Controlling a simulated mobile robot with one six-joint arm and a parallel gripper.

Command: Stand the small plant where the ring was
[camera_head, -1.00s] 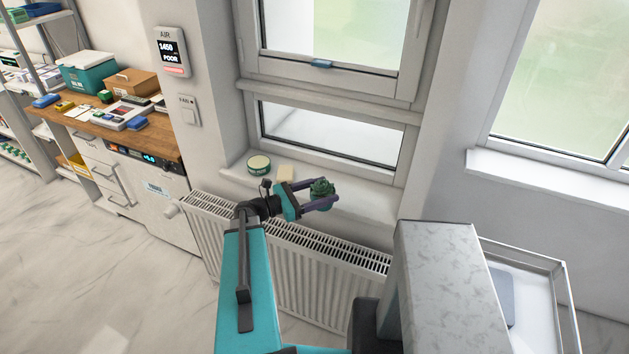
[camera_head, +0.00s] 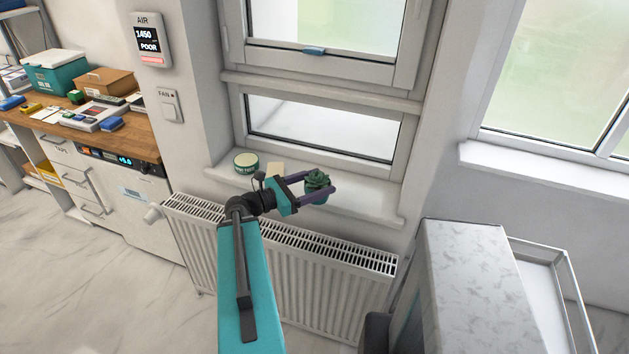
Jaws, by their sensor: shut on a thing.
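The small plant (camera_head: 317,182) is a dark green succulent in a teal pot, in the middle of the head view. My gripper (camera_head: 319,191) is shut on it, with a purple finger on each side of the pot. The plant looks upright, in front of or over the window sill (camera_head: 368,198); I cannot tell whether the pot touches the sill. No ring is clearly seen.
A round green and cream tin (camera_head: 246,163) and a pale block (camera_head: 275,168) are on the sill, left of the plant. The sill's right part is clear. A white radiator (camera_head: 330,287) is below. The window (camera_head: 322,130) is behind, with a blue-handled sash above.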

